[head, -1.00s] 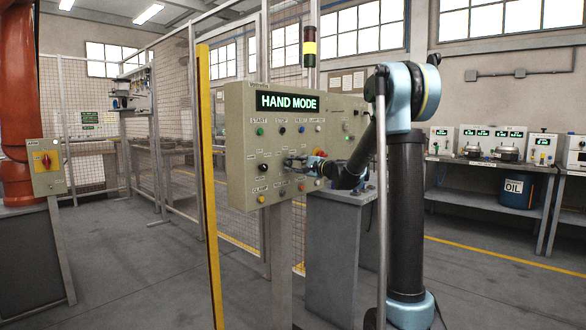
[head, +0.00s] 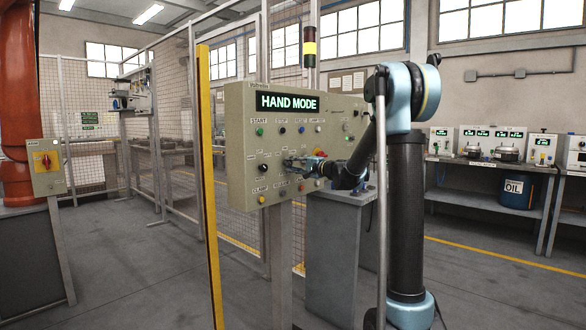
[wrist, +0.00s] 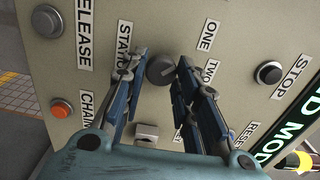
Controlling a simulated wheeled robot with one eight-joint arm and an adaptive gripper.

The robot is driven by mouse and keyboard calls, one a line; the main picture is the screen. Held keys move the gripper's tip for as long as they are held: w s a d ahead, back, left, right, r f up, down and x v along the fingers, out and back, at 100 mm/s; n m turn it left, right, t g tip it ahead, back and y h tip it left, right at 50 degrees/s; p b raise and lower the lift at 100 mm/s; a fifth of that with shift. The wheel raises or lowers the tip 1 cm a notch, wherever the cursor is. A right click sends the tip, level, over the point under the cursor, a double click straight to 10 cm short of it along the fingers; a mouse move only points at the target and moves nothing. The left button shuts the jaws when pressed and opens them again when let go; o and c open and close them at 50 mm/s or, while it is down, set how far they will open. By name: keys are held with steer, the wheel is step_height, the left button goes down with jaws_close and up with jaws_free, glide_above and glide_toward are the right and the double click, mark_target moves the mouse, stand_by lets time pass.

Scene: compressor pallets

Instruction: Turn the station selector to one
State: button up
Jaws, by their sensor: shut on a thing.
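The station selector (wrist: 160,70) is a dark round knob on the beige control panel (wrist: 240,30), beside the STATION, ONE (wrist: 207,35) and TWO (wrist: 211,72) labels in the wrist view. My gripper (wrist: 158,66) has one blue finger on each side of the knob and is shut on it. Which label the knob points at is not clear. In the head view my gripper (head: 294,164) is at the lower middle of the panel (head: 240,150), whose display reads HAND MODE. My gripper hides the selector there.
A yellow post (head: 208,180) stands left of the panel, with mesh fencing behind.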

steer(key=o, duration=0.9)
steer(key=shift+d+f, duration=0.1)
steer(key=shift+f, duration=0.1)
steer(key=shift+o, duration=0.8)
steer(key=shift+r, duration=0.1)
steer(key=shift+s+d, duration=0.1)
steer(key=v, duration=1.1)
steer(key=shift+s+d, duration=0.25)
steer(key=shift+d, duration=0.05)
steer(key=shift+s, duration=0.1)
